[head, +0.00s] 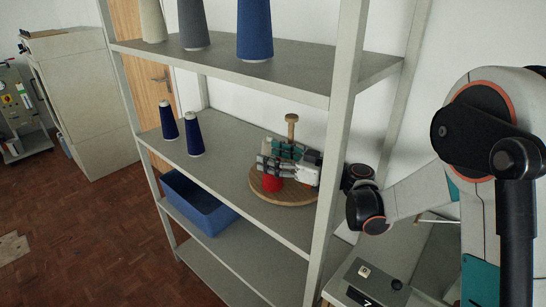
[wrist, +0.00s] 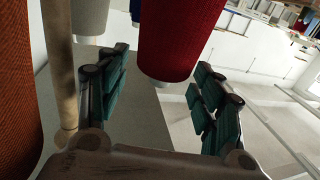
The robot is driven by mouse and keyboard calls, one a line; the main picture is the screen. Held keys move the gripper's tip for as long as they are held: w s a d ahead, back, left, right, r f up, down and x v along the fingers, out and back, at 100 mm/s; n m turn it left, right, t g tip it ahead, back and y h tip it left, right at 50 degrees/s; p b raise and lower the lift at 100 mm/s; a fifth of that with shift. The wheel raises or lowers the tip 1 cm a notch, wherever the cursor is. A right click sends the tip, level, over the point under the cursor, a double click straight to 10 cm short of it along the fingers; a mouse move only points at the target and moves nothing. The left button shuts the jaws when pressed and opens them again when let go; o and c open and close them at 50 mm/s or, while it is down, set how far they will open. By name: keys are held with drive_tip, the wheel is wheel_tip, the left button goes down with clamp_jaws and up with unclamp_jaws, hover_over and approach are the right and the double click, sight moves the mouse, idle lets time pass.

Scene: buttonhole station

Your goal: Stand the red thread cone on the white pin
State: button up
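The red thread cone (head: 271,183) is on the round wooden board (head: 287,198) on the middle shelf, partly hidden by my gripper (head: 285,160). In the wrist view the red cone (wrist: 180,38) appears large, with its narrow, pale-tipped end toward my gripper. My gripper also shows there (wrist: 160,93), its teal-padded fingers spread wide at left and right. The cone's narrow end lies in the opening between them, with no clear grip on it. I cannot make out the white pin in either view.
A wooden post (head: 291,128) rises from the board; it stands close to my left finger in the wrist view (wrist: 59,65). There, an orange-brown cone (wrist: 18,85) and a pale cone (wrist: 90,14) are also close. Two navy cones (head: 194,134) stand left on the shelf. A shelf upright (head: 338,150) is near my arm.

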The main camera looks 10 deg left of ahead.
wheel_tip(320, 180, up, 10)
idle(0.7)
